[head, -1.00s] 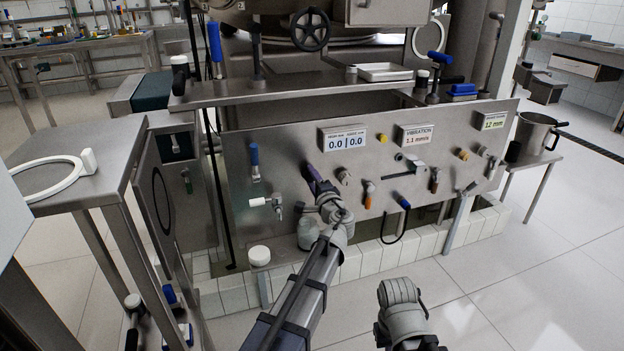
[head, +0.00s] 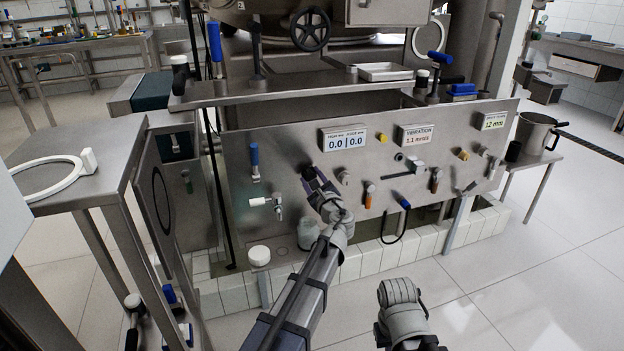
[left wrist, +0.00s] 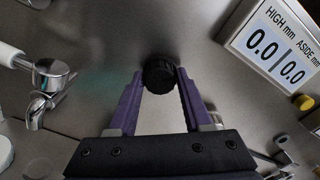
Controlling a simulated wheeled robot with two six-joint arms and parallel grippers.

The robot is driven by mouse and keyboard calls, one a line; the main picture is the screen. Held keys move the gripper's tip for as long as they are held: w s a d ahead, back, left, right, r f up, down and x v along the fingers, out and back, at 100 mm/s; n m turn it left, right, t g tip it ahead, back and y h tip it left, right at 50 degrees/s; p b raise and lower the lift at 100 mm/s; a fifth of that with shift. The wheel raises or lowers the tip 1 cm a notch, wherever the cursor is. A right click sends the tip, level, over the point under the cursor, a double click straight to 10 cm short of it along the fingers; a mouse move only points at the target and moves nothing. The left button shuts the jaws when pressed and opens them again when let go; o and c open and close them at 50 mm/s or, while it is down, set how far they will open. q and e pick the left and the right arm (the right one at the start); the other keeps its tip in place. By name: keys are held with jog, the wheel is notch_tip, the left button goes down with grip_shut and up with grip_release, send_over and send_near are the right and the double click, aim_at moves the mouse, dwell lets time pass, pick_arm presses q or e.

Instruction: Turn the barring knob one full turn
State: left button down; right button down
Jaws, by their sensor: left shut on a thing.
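The barring knob is a black ribbed round knob (left wrist: 160,73) on the steel panel, seen in the left wrist view. My left gripper (left wrist: 158,80) has purple fingers, one on each side of the knob, and is shut on it. In the head view my left gripper (head: 314,180) reaches the panel below the HIGH/ASIDE display (head: 345,140). The knob is mostly hidden there by the gripper. My right gripper is not in view; only part of my right arm shows at the bottom.
A tap-like valve (head: 268,202) sits left of the gripper, and a blue-handled lever (head: 254,160) stands above it. An orange-handled valve (head: 369,194) and a steel lever (head: 405,171) are to the right. A white tiled curb (head: 375,257) runs below the panel.

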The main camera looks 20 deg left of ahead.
pick_arm(q)
jog(key=m, duration=0.5)
jog(key=shift+s+m, duration=0.1)
jog(key=shift+m, duration=0.2)
jog(key=m, duration=1.1)
jog(key=shift+m, duration=0.4)
jog(key=m, duration=0.5)
jog(key=shift+m, duration=0.3)
jog(key=shift+c, duration=1.7)
grip_release()
jog(key=v, duration=0.7)
jog(key=shift+s+d, duration=0.2)
jog(key=shift+s, duration=0.15)
